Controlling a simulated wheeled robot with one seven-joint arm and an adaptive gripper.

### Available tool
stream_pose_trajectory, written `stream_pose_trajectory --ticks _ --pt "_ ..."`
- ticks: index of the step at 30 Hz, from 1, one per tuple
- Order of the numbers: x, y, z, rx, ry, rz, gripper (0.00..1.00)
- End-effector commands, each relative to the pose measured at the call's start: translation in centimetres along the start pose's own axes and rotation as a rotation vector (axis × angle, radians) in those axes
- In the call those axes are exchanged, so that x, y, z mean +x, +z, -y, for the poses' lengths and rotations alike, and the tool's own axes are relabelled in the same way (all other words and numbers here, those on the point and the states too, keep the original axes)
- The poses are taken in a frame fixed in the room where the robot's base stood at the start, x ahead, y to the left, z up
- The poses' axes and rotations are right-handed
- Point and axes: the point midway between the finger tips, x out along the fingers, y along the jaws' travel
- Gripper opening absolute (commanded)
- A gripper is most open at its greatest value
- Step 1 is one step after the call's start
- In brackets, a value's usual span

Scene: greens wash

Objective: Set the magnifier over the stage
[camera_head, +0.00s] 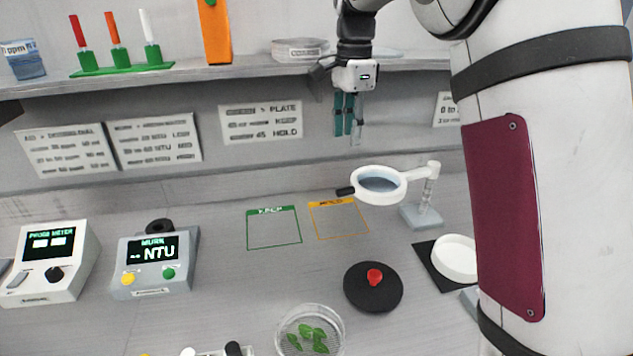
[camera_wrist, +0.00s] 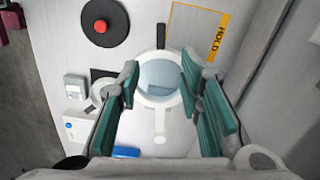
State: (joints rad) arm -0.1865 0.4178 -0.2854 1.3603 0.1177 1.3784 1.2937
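The magnifier has a white ring with a pale blue lens (camera_head: 380,184), a black handle at its left and a white arm on a grey base (camera_head: 421,215). In the wrist view its lens (camera_wrist: 160,80) shows between my fingers, below them. My gripper (camera_head: 348,138) has teal fingers and hangs above the magnifier, apart from it. In the wrist view the gripper (camera_wrist: 160,67) is open and empty. A round white piece (camera_head: 455,257) on a black mat sits right of and nearer than the magnifier; it may be the stage, but I cannot tell.
A black disc with a red knob (camera_head: 374,287) lies in front of the magnifier. A dish of green leaves (camera_head: 309,331) is at the front. Green (camera_head: 273,245) and orange (camera_head: 343,236) marked squares are empty. Two meters stand left. A shelf (camera_head: 240,72) runs behind my gripper.

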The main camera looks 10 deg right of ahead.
Motion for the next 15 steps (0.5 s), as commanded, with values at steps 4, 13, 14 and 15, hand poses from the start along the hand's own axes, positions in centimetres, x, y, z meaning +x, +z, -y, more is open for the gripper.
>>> stream_pose_trajectory --ticks 4,13,14,15 --pt "0.9 0.0 0.1 0.008 0.005 -0.001 0.33" --pt "6.1 0.0 -0.1 0.006 0.008 0.0 0.33" --pt "6.6 0.0 -0.1 0.006 0.007 0.0 0.33" --pt "7.4 0.0 -0.1 0.006 0.006 0.0 0.33"
